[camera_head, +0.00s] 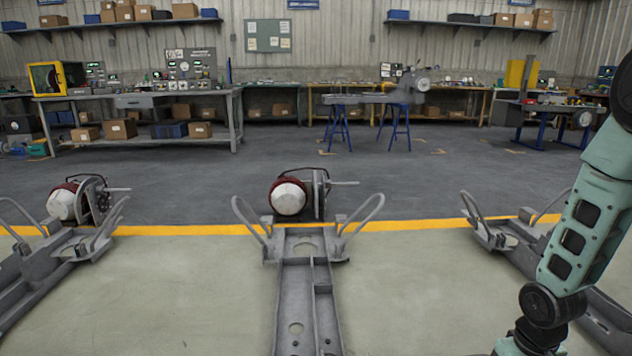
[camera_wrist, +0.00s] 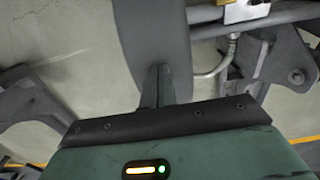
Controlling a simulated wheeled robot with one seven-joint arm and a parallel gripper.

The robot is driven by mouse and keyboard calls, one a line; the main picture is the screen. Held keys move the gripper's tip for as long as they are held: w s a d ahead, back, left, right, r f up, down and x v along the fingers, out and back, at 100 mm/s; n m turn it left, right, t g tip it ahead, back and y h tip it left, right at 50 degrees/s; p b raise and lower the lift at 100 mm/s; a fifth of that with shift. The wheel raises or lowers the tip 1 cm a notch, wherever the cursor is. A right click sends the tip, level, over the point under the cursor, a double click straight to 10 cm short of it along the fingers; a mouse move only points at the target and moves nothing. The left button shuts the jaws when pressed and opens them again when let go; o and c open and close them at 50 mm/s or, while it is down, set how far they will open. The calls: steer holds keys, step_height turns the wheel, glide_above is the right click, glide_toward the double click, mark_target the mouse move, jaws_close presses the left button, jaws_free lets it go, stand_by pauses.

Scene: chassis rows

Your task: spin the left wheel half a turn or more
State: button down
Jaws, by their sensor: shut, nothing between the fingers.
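In the wrist view, a broad dark grey curved piece (camera_wrist: 155,35), which looks like a wheel seen nearly edge-on, runs down from the top edge. My gripper (camera_wrist: 160,80) is shut and empty, its fingers pointing at this piece and overlapping its lower end. I cannot tell whether they touch it. Whether it is the left wheel is not clear from this view. In the head view my arm stands at the right, and my gripper is out of frame. No wheel on the chassis can be made out there.
The head view shows a left chassis (camera_head: 40,257), a middle chassis (camera_head: 294,285) and a right chassis (camera_head: 605,310). Metal bars (camera_wrist: 270,20) and a bracket (camera_wrist: 285,65) lie right of my fingers. Floor between chassis is clear.

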steer(key=s, duration=0.7)
steer(key=shift+f+p, duration=0.15)
steer(key=shift+p, duration=0.2)
steer(key=s+p, duration=0.1)
steer(key=p, duration=0.3)
steer(key=s+p, duration=0.1)
steer(key=p, duration=0.2)
steer(key=shift+s+d+r+p, duration=0.15)
steer(key=shift+s+r+p, duration=0.05)
steer(key=shift+p, duration=0.2)
steer(key=s+r+p, duration=0.2)
steer(key=r+p, duration=0.1)
steer(key=p, duration=0.1)
steer(key=shift+s+p, duration=0.25)
steer(key=shift+p, duration=0.15)
steer(key=shift+f, duration=0.1)
steer(key=w+p, duration=0.1)
steer(key=w, duration=0.5)
steer(key=w+p, duration=0.1)
steer(key=w, duration=0.5)
steer(key=w+p, duration=0.1)
steer(key=w, duration=0.6)
steer(key=shift+a, duration=0.25)
